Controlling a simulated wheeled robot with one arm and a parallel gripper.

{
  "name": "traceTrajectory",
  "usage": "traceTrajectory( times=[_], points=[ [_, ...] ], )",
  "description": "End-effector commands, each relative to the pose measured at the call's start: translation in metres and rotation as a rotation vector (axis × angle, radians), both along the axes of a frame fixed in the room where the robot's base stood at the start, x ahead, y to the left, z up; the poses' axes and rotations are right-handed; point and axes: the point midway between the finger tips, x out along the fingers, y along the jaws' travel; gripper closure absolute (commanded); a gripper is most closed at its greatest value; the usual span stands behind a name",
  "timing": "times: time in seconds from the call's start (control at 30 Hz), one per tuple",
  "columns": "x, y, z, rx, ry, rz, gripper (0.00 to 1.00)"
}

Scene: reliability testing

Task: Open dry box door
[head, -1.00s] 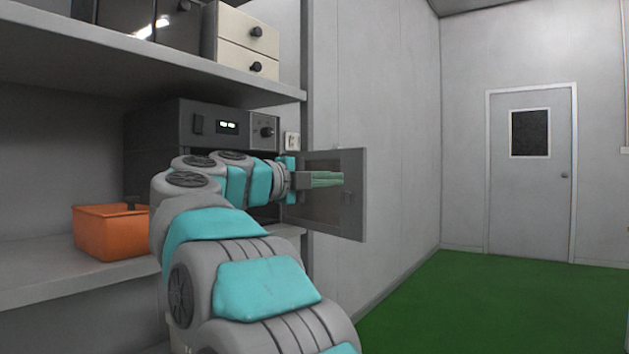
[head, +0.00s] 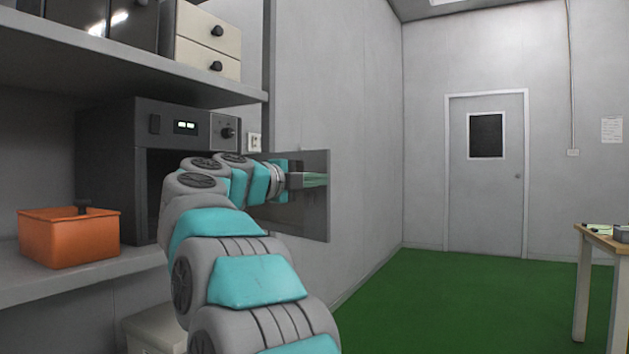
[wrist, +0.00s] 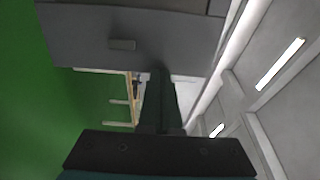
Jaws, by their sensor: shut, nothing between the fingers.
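The dry box (head: 108,150) is a dark grey unit on the shelf, with a lit display and a knob. Its dark opening (head: 160,175) shows beside my arm. Its door (head: 318,222) is a grey panel swung out to the right, standing well open. My gripper (head: 322,180) is shut and empty, with its greenish fingers in front of the door panel; I cannot tell if they touch it. In the wrist view, the shut fingers (wrist: 160,100) point towards a grey panel with a small handle (wrist: 122,44), which looks like the door. My arm hides part of the opening.
An orange bin (head: 68,238) stands on the shelf (head: 100,275) left of the box. Cream drawers (head: 207,45) sit on the upper shelf. A wall (head: 340,130) runs close behind the door. Green floor (head: 450,300) is free to the right, with a table (head: 600,240) at the far right.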

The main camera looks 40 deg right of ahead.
Motion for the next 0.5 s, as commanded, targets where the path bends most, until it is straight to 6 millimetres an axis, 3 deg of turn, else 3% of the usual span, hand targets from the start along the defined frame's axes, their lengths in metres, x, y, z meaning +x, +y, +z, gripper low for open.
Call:
traceTrajectory(
  times=[0.5],
  points=[
    [0.015, -0.098, 0.006, 0.004, 0.000, 0.288, 1.00]
  ],
)
